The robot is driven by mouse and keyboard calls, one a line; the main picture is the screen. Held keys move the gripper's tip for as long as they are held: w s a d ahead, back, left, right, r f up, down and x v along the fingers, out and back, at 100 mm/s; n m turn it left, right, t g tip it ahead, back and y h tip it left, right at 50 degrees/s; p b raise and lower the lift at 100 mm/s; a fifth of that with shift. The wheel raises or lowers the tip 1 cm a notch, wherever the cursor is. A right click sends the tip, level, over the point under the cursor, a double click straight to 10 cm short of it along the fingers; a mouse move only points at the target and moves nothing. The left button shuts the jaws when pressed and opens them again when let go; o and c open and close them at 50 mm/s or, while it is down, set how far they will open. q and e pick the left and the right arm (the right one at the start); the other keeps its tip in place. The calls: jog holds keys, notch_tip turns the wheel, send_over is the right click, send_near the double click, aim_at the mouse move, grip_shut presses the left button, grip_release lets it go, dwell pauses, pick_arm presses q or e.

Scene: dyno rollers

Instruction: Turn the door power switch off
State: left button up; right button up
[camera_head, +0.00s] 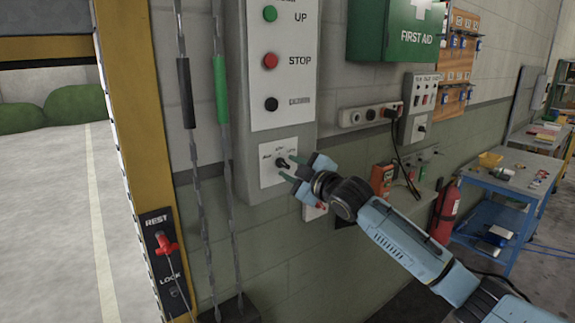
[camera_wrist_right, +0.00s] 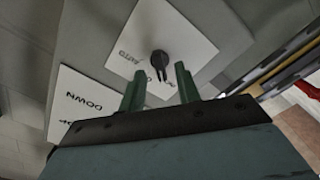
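A black rotary switch (camera_head: 282,163) sits on a white plate at the bottom of the grey door control box (camera_head: 240,120). Its small labels are hard to read in the head view. In the right wrist view the switch (camera_wrist_right: 158,60) has a narrow handle, and a label like "AUTO" is beside it. My right gripper (camera_head: 289,168) is open in front of the plate. In the wrist view its two green fingers (camera_wrist_right: 160,84) are on either side of the handle's line, with a gap to each side; contact cannot be told. My left gripper is out of view.
Above the switch are the UP button (camera_head: 269,13), red STOP button (camera_head: 270,60) and a black button (camera_head: 271,104). Chains (camera_head: 215,130) hang to the left. A socket strip (camera_head: 365,115), a fire extinguisher (camera_head: 445,213) and a blue cart (camera_head: 510,180) are to the right.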

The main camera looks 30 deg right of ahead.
jog(key=shift+w+a, duration=0.1)
jog(key=shift+w, duration=0.9)
jog(key=shift+c, duration=0.4)
jog(key=c, duration=0.6)
